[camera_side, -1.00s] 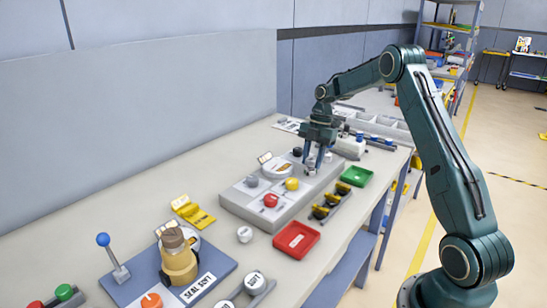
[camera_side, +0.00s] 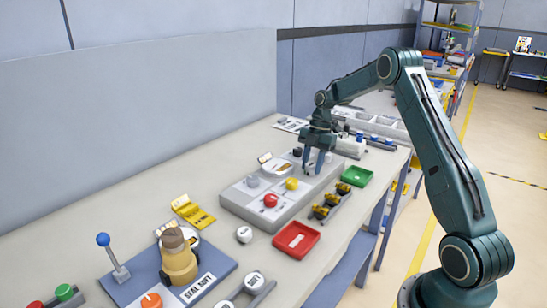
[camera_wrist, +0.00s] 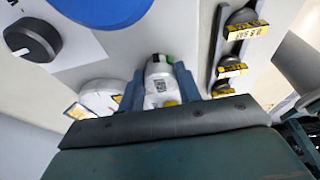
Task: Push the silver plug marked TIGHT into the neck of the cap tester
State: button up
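In the side view my gripper (camera_side: 313,170) points down over the far end of the grey panel (camera_side: 240,206), its two fingers apart. The wrist view shows a pale labelled piece (camera_wrist: 159,85) with a green and black end between the fingers; I cannot tell whether they clamp it. The yellow-bodied device (camera_side: 179,262) with a brown top stands on a blue base (camera_side: 128,281) marked SEAL and what looks like SOFT. Silver-white round pieces (camera_side: 254,281) lie by its near side; their lettering is too small to read surely. I cannot identify the TIGHT plug.
Red (camera_side: 270,200) and yellow (camera_side: 291,183) knobs stand on the grey panel. A red tray (camera_side: 296,239), a green tray (camera_side: 357,176) and a rack of black-and-yellow caps (camera_side: 325,206) lie along the near edge. A blue-balled lever (camera_side: 103,240) rises from the blue base.

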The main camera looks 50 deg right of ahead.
jog(key=o, duration=0.5)
jog(key=shift+r, duration=0.15)
jog(key=shift+v, duration=3.6)
